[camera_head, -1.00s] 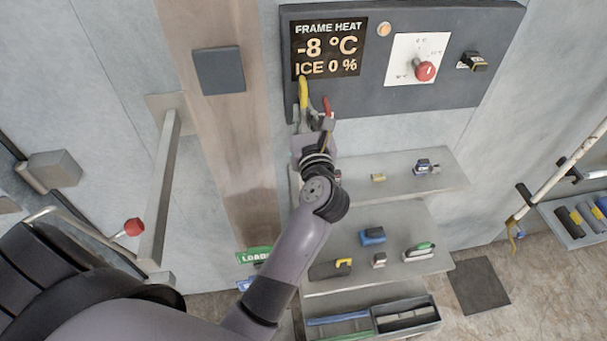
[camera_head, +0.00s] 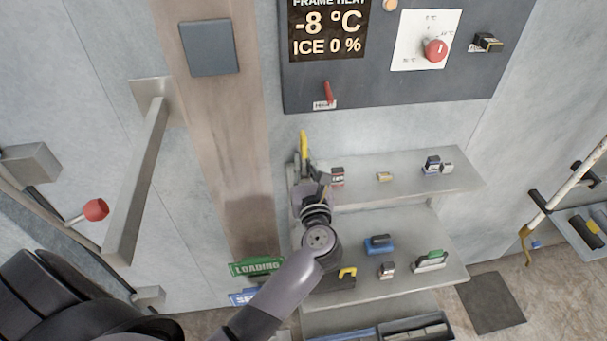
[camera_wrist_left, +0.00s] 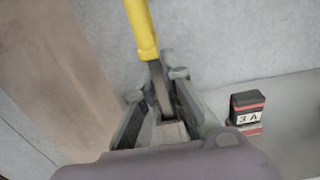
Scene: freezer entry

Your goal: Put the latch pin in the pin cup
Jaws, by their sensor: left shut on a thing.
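My left gripper (camera_head: 309,171) is shut on a long piece with a yellow handle (camera_head: 304,145). I take this piece for the latch pin, but cannot be sure. In the left wrist view the yellow handle (camera_wrist_left: 141,28) points up and away, and its grey shank runs down between the fingers of my left gripper (camera_wrist_left: 157,88). The gripper is at the left end of the upper shelf (camera_head: 405,188), below the panel. I cannot make out which thing is the pin cup. My right gripper is out of view.
The dark panel (camera_head: 390,90) with a red lever (camera_head: 328,92) and red knob (camera_head: 435,50) is above. A 3A block (camera_wrist_left: 247,107) stands right of the gripper. The lower shelf (camera_head: 420,282) holds several small items. A long door handle (camera_head: 138,180) is at left.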

